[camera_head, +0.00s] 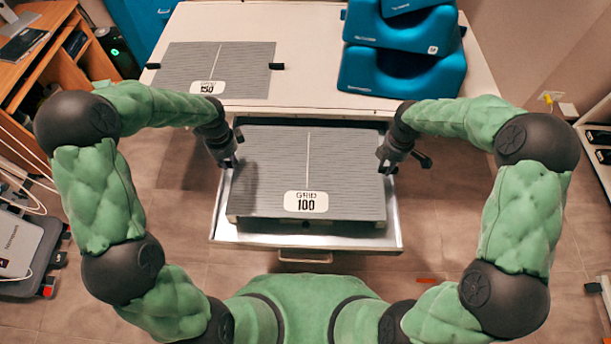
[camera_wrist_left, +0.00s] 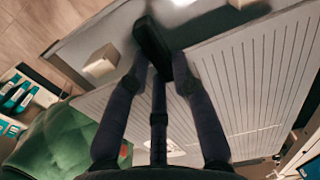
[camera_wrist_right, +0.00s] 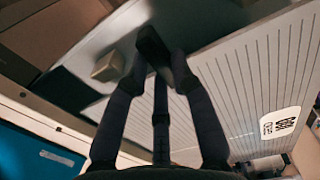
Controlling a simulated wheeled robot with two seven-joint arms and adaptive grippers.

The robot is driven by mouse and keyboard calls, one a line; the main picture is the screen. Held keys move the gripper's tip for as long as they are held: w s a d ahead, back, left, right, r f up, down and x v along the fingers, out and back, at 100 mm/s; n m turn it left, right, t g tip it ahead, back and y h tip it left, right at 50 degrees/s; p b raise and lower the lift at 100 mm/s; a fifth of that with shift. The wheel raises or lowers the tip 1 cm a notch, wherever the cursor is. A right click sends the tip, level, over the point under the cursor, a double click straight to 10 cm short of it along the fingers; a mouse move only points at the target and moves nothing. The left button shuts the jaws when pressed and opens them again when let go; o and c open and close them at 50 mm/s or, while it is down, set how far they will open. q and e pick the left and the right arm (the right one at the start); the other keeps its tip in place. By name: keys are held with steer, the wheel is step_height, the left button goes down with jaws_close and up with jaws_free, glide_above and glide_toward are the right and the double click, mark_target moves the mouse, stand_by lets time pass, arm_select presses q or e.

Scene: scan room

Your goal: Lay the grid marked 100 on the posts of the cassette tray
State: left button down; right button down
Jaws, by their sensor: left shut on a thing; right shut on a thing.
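The grid marked 100 (camera_head: 270,180) is a grey ribbed plate with a pale centre line and white label, level over the cassette tray (camera_head: 225,236). My left gripper (camera_head: 229,160) is shut on its left black handle, which shows in the left wrist view (camera_wrist_left: 152,42). My right gripper (camera_head: 391,160) is shut on its right handle, seen in the right wrist view (camera_wrist_right: 152,45). The wrist views show a pale post in the tray on the left side (camera_wrist_left: 101,63) and one on the right side (camera_wrist_right: 108,66). Each looks apart from the grid. The grid hides most of the tray.
Another grid (camera_head: 210,65), its label reading about 150, lies on the white tabletop (camera_head: 310,60) at the back left. Blue foam supports (camera_head: 400,70) are stacked at the back right. The tray has a front handle (camera_head: 305,256). A wooden desk (camera_head: 70,60) stands at the left.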

mark_target(234, 171)
arm_select(q)
steer(key=shift+d, duration=0.1)
arm_select(e)
steer(key=shift+d, duration=0.1)
